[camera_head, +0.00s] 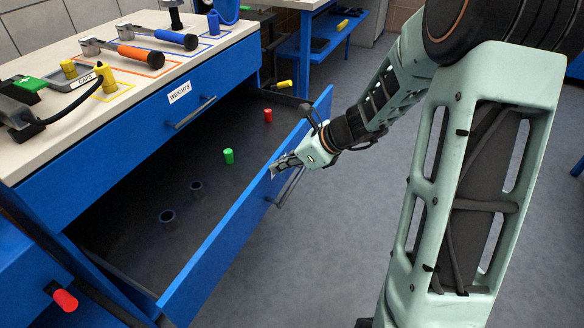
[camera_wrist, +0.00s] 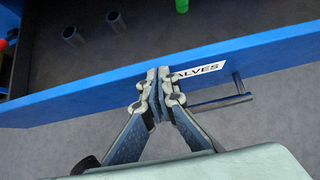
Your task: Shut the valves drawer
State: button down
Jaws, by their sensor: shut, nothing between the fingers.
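The valves drawer (camera_head: 230,245) is blue and stands pulled out below the upper weights drawer (camera_head: 130,136). Its front also shows in the wrist view (camera_wrist: 90,98), with a white label (camera_wrist: 197,73) ending in "ALVES" and a metal bar handle (camera_wrist: 222,102). My gripper (camera_head: 275,170) is shut and empty at the drawer front. In the wrist view my gripper's fingertips (camera_wrist: 158,75) are at the front panel, just left of the label and apart from the handle. I cannot tell whether they touch the panel. The fingertips cover the label's first letter.
Inside the drawer are a green cylinder (camera_head: 228,156), a red cylinder (camera_head: 267,115) and two dark cylinders (camera_head: 167,217). A red knob (camera_head: 65,299) is at lower left. The grey floor (camera_head: 270,280) before the drawer is clear.

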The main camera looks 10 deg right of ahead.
jog(key=w+a+p, duration=0.5)
jog(key=w+a, duration=0.4)
jog(key=a, duration=0.3)
jog(key=w+a+p, duration=0.6)
jog(key=w+a, duration=0.3)
jog(key=a, duration=0.4)
jog(key=shift+r, duration=0.1)
